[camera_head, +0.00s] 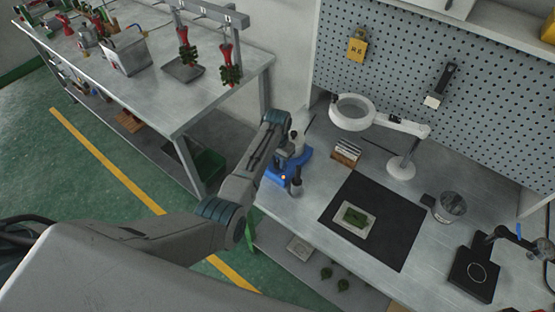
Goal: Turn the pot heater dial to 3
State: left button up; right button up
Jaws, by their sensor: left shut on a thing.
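A blue unit (303,156), which looks like the pot heater, stands at the left end of the workbench. A small orange light shows on its front. My left arm reaches over from the lower left, and my left gripper (291,180) is down at the front of this unit. It is shut, seemingly on the dial. The dial and its numbers are hidden or too small to read, so its setting cannot be told. My right gripper is out of view.
A small box (346,152) stands right of the blue unit. A black mat (400,222) holds a pale plate with a green piece. Another table (215,108) is at left.

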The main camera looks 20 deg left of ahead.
pick_arm(q)
jog(key=m, duration=1.3)
jog(key=shift+r+m, duration=0.1)
jog(key=shift+m, duration=0.3)
jog(key=m, duration=0.3)
jog(key=shift+m, duration=0.3)
jog(key=m, duration=0.3)
jog(key=shift+m, duration=0.3)
jog(key=m, duration=0.3)
jog(key=shift+m, duration=1.6)
